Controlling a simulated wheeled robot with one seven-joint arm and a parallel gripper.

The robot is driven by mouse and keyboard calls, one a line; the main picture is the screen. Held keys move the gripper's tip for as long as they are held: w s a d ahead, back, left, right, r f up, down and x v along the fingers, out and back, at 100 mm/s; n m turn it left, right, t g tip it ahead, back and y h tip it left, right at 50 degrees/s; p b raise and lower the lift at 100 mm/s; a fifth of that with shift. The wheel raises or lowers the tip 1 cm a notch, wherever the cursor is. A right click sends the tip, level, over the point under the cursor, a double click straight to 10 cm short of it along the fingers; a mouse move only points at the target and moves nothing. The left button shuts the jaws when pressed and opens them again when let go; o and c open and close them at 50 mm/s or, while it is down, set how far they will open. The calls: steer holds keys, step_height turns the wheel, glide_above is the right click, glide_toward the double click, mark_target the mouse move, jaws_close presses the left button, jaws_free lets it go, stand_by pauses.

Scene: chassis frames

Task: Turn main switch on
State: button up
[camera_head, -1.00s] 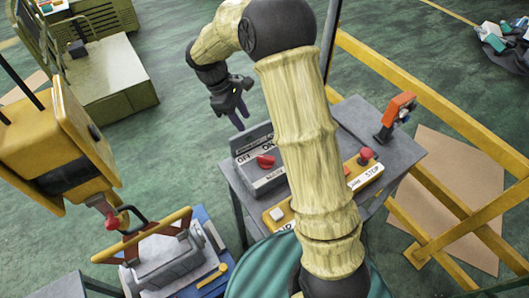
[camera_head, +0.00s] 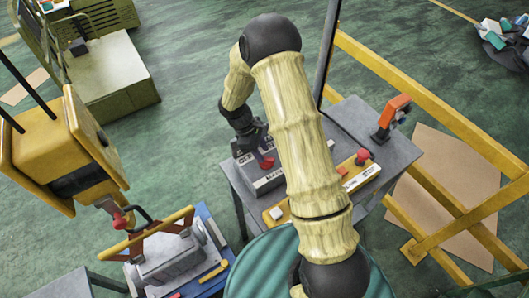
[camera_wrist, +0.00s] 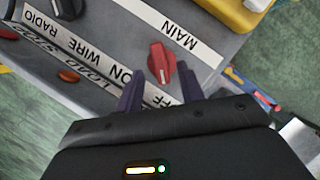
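The main switch is a red rotary knob (camera_wrist: 161,58) on a grey control box (camera_head: 268,186), beside a white strip reading MAIN. In the wrist view it stands roughly upright in the picture, its lower end toward a partly covered strip where "ON" and "FF" show. The knob also shows in the head view (camera_head: 266,163), partly covered by my gripper. My gripper (camera_wrist: 160,78) is open, its two dark purple fingers on either side of the knob's lower end, with gaps visible. I cannot tell whether either finger touches it.
A black knob (camera_wrist: 68,7) labelled RADIO and an orange-red button (camera_wrist: 68,76) are on the same box. A yellow panel (camera_head: 352,172) with a red button and an orange-handled device (camera_head: 393,115) stand right. A yellow hoist (camera_head: 70,155) hangs left; yellow rails (camera_head: 450,225) stand right.

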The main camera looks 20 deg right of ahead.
mark_target(266, 158)
steer(key=shift+p+x, duration=0.3)
steer(key=shift+x, duration=1.35)
steer(key=shift+r, duration=0.1)
jaws_close()
